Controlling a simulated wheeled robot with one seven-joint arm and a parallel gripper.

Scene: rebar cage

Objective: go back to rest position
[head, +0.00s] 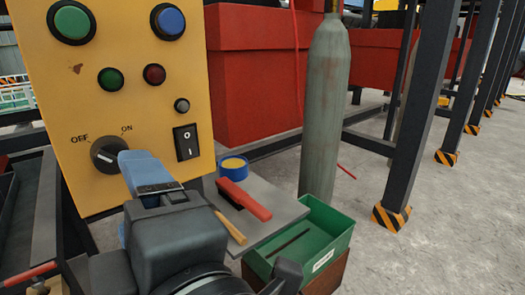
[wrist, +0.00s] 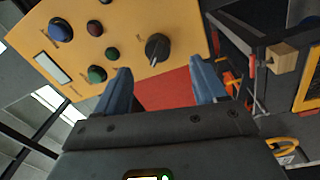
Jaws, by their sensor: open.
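My gripper (head: 128,160) is in front of the yellow control panel (head: 60,185), close to the black rotary knob (head: 107,153) marked OFF and ON. In the wrist view, my gripper (wrist: 161,68) has its two blue fingers spread apart with nothing between them. The knob (wrist: 157,47) shows beyond the fingertips, apart from them in that picture. In the head view a finger overlaps the knob's right edge, and I cannot tell whether they touch. The knob's exact setting is too small to read.
The panel also carries a green button (head: 72,22), a blue button (head: 171,21) and a rocker switch (head: 186,142). Right of my arm are a grey board with a red-handled brush (head: 245,198), a blue tape roll (head: 233,167), a green bin (head: 310,240) and a gas cylinder (head: 325,110).

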